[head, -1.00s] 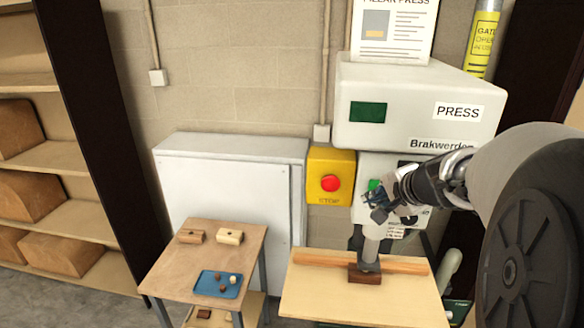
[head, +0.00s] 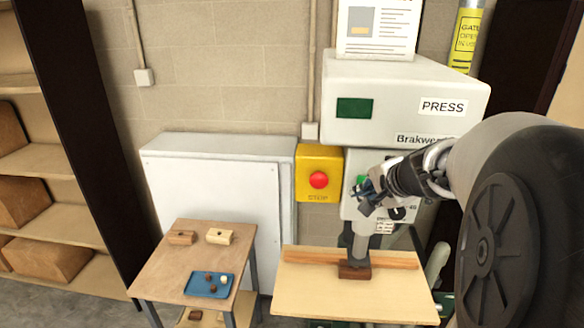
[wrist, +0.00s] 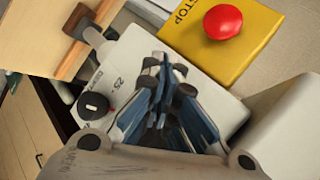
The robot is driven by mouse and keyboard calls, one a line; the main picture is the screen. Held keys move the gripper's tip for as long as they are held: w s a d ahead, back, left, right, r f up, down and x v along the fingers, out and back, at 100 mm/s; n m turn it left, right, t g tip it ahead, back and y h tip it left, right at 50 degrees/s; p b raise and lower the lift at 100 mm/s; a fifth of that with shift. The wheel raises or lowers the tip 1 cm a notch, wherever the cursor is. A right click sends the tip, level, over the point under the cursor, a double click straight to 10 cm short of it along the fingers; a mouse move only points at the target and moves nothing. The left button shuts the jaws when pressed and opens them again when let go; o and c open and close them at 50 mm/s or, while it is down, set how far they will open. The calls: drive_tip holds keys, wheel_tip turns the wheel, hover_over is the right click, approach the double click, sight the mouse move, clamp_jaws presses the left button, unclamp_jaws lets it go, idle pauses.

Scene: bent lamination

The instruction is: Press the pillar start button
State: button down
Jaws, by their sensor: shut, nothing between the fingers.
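The green start button (head: 361,180) shows in part on the white front panel of the press (head: 400,105), just above and behind my gripper. My gripper (head: 366,197) is shut and empty, in front of that panel. In the wrist view its blue-grey fingers (wrist: 164,75) are together and point at the white panel (wrist: 130,62). The start button does not show in the wrist view. I cannot tell whether the fingertips touch the button or panel.
A yellow box with a red STOP button (head: 319,180) is just left of the panel; it also shows in the wrist view (wrist: 223,22). A black knob (wrist: 95,103) is on the panel. Below are the press table (head: 330,295) and a dark block (head: 355,271) under the ram.

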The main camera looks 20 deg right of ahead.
drive_tip(key=shift+w+d, duration=0.25)
drive_tip(key=shift+w, duration=0.2)
idle(0.5)
drive_tip(key=shift+s, duration=0.15)
drive_tip(key=shift+s+a+b, duration=0.45)
drive_tip(key=shift+s, duration=0.2)
drive_tip(key=s+a, duration=0.1)
drive_tip(key=s+b, duration=0.1)
drive_tip(key=s, duration=0.1)
drive_tip(key=s+a, duration=0.1)
drive_tip(key=shift+s+a, duration=0.15)
drive_tip(key=shift+a, duration=0.15)
idle(0.3)
drive_tip(key=shift+f+b, duration=0.1)
drive_tip(key=shift+b, duration=0.2)
